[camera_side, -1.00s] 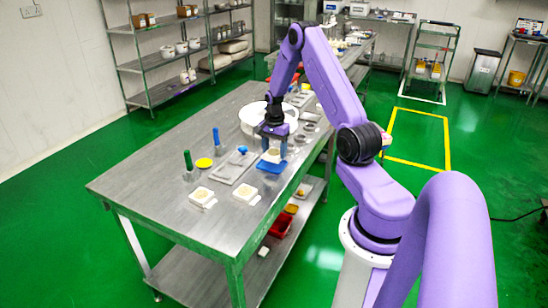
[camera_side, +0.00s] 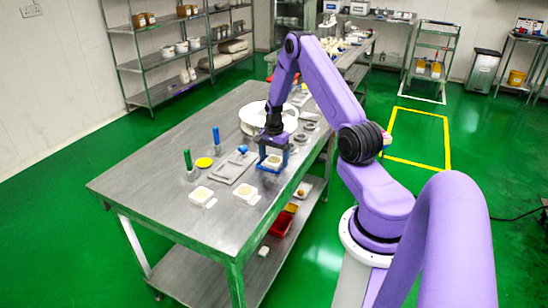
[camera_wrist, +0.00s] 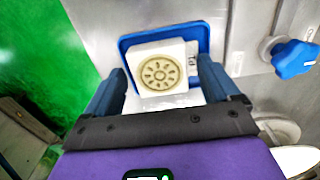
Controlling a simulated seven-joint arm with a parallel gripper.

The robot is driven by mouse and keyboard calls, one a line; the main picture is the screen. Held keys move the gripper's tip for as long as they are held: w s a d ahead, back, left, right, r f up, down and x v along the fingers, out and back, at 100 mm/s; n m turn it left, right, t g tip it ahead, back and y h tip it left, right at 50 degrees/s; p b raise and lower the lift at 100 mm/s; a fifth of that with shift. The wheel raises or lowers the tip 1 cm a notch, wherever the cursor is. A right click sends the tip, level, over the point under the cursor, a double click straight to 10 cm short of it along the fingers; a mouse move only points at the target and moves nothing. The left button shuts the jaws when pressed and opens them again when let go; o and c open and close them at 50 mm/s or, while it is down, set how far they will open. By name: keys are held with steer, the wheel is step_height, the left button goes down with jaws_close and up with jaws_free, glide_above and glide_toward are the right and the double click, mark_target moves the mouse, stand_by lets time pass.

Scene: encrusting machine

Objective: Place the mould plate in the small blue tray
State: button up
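The mould plate (camera_wrist: 162,68) is a white square block with a round cream patterned face. It lies over the small blue tray (camera_wrist: 203,34), whose rim shows behind and beside it in the wrist view. In the side view the plate (camera_side: 273,161) is seen low over the blue tray (camera_side: 268,171), seemingly resting in it. My gripper (camera_wrist: 166,76) has one finger on each side of the plate, with narrow gaps visible, and looks open. In the side view my gripper (camera_side: 273,156) is low around the plate; its fingers partly hide it.
Two other cream-faced white plates, one on the left (camera_side: 201,196) and one nearer the tray (camera_side: 247,194), lie on the steel table (camera_side: 150,190).

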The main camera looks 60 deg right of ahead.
mark_target(274, 160)
steer(key=shift+r, duration=0.1)
step_height(274, 160, up, 11)
steer(key=s+a+r+n, duration=0.1)
steer(key=a+r+n, duration=0.3)
steer(key=a, duration=0.5)
steer(key=a+r+n, duration=0.2)
steer(key=a+n, duration=0.3)
steer(key=a, duration=0.4)
steer(key=s+a+r+n, duration=0.1)
steer(key=a+r+n, duration=0.3)
steer(key=a, duration=0.5)
steer(key=s+a+n, duration=0.5)
steer(key=s+n, duration=0.3)
steer(key=s, duration=0.3)
steer(key=s+a+r+n, duration=0.1)
steer(key=s+a+n, duration=0.5)
steer(key=s+n, duration=0.3)
steer(key=shift+s+a+r+n, duration=0.15)
steer(key=shift+s+r+n, duration=0.15)
steer(key=shift+s, duration=0.9)
